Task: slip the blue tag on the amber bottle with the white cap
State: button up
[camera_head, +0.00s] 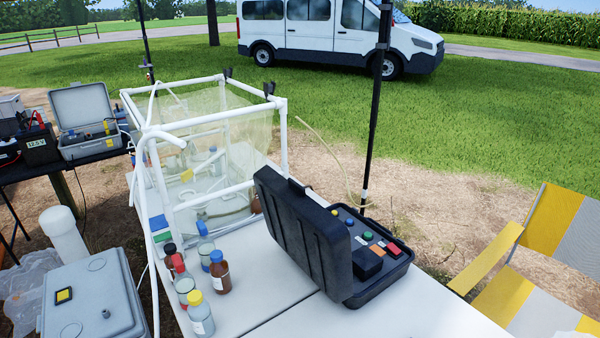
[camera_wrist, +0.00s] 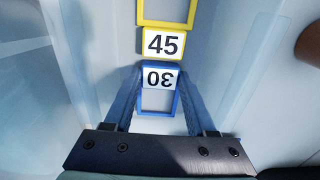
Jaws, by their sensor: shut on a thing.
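In the wrist view, my gripper (camera_wrist: 160,88) is shut on the blue tag (camera_wrist: 160,78). My gripper cannot be made out there.
Several capped bottles stand at the table's front, including a blue-capped amber one (camera_head: 220,273), a red-capped one (camera_head: 184,285) and a yellow-capped one (camera_head: 201,316). An open black case (camera_head: 306,236) stands to the right. A white pipe frame (camera_head: 207,122) with clear sheeting encloses the table's far end.

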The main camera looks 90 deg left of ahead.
jog(key=shift+r+p, duration=2.95)
jog(key=shift+p, duration=0.1)
